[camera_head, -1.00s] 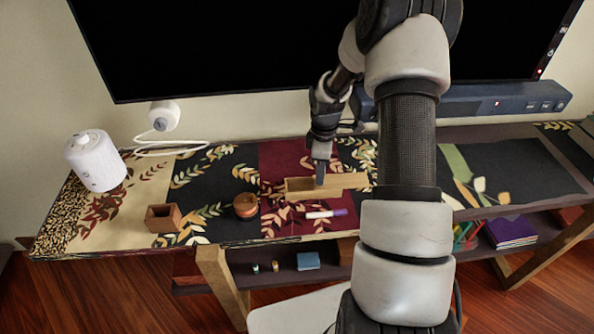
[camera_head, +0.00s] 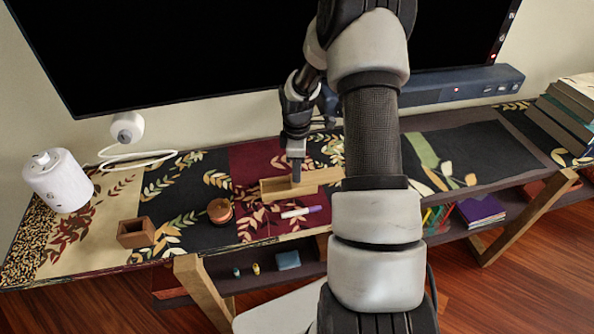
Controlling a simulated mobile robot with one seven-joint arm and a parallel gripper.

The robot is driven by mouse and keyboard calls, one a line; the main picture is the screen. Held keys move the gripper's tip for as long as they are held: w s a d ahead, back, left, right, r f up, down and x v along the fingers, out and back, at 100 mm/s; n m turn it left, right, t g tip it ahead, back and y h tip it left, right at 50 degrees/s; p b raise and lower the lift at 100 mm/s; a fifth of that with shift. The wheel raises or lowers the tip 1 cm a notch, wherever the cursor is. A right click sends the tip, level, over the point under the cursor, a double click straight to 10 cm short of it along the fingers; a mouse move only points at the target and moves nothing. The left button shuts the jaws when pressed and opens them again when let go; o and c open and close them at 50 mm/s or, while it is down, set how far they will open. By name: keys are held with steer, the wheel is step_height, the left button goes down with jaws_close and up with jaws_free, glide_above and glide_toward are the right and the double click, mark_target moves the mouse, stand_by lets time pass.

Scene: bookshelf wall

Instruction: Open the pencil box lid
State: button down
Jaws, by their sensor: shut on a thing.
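The pencil box (camera_head: 270,194) is a long, light-wood box lying on the cloth-covered shelf top, below the screen. Its left part is open and shows a hollow inside. The lid (camera_head: 325,177), a flat light-wood piece, reaches out to the right, and its right end runs close to my arm. My gripper (camera_head: 297,177) points down at the middle of the box, at the left end of the lid. It is shut on the lid, though the fingertips are small and the exact contact is hard to see.
A purple-and-white marker (camera_head: 301,212) lies just in front of the box. A round wooden pot (camera_head: 220,211) and a square wooden cup (camera_head: 136,232) stand to the left, with a white cylinder (camera_head: 58,181) beyond. Books (camera_head: 568,115) are stacked at far right. My arm hides part of the shelf top.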

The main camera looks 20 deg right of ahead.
steer(key=c, duration=1.8)
jaws_free()
steer(key=shift+o, duration=0.2)
step_height(320, 180, up, 18)
steer(key=p, duration=0.2)
steer(key=shift+f+p, duration=0.25)
steer(key=shift+p, duration=0.1)
